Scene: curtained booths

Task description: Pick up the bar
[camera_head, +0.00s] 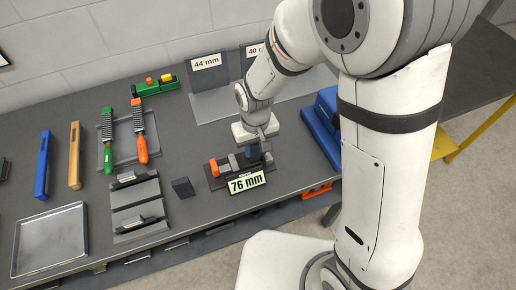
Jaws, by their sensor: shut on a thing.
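My gripper (261,146) points down over the dark fixture with the orange end (214,167) and the "76 mm" label (246,181). It is shut on a small dark bar (254,153), mostly hidden by the fingers and wrist. The bar is at or just above the fixture; I cannot tell whether they touch. Grey metal pieces (233,162) show in the fixture beside the gripper.
A small dark block (182,187) and a grey rack (139,207) stand left. Label stands (207,62) are behind; a blue case (321,125) is right.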

